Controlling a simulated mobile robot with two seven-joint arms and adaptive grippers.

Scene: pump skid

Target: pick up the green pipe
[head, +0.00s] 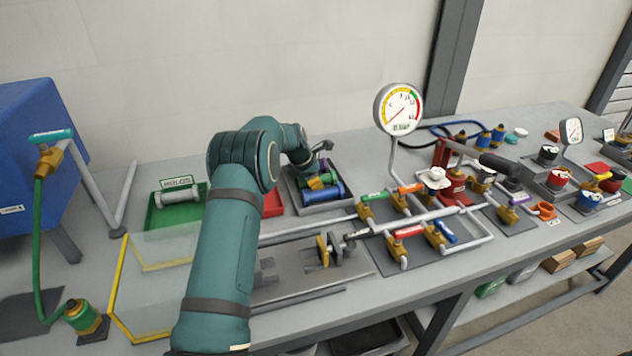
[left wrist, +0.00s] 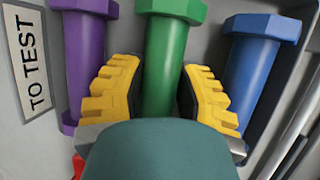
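The green pipe (left wrist: 166,60) lies in the grey "TO TEST" tray (head: 291,186), between a purple pipe (left wrist: 85,60) and a blue pipe (left wrist: 255,70). My left gripper (left wrist: 162,90) is open, with one yellow finger on each side of the green pipe. The gaps beside the pipe look small, and I cannot tell whether the fingers touch it. The pipe's near end is hidden behind the gripper body. In the head view, the green pipe (head: 331,177) is partly covered by the gripper. My right gripper is out of view.
A green tray (head: 158,220) with a grey pipe stands left of my left arm. A red tray edge (head: 273,204) shows beside the arm. A gauge (head: 398,108) on a stem and several valves stand to the right. A clear yellow-edged guard (head: 122,290) is at the left.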

